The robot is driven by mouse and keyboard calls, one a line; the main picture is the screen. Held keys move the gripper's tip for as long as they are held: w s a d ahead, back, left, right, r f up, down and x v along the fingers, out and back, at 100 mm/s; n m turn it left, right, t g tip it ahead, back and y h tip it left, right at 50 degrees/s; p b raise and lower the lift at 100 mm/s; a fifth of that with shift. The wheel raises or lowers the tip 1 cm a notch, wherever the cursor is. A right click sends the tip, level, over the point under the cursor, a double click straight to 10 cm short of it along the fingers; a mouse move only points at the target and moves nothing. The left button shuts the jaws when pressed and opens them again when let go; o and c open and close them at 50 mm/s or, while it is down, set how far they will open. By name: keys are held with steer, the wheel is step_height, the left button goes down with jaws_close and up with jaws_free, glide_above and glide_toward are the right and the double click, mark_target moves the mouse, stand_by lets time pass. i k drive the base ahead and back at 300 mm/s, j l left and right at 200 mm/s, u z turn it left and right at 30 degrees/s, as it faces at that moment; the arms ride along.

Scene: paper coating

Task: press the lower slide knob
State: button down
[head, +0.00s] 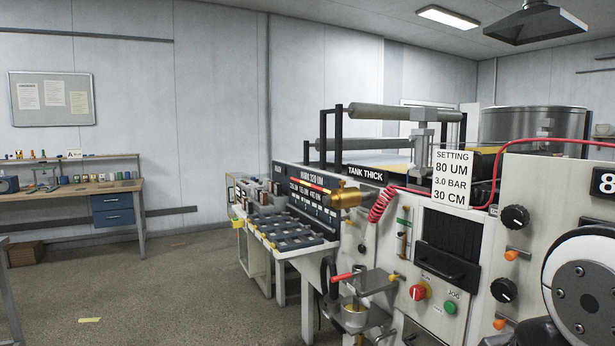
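The coating machine's pale front panel (468,318) fills the right side of the head view. An upper black round knob (515,217) and a lower black round knob (504,290) sit on it, one above the other, each with a small orange piece below it. A slot with a brass-coloured slider (403,243) is farther left on the panel. No label that I can read says which is the lower slide knob. My gripper's fingertips are not in view, and I see no contact with any knob.
A coiled red hose (381,203) hangs above. Open floor (190,290) lies left.

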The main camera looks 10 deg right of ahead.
mark_target(498, 324)
steer(key=z, duration=0.8)
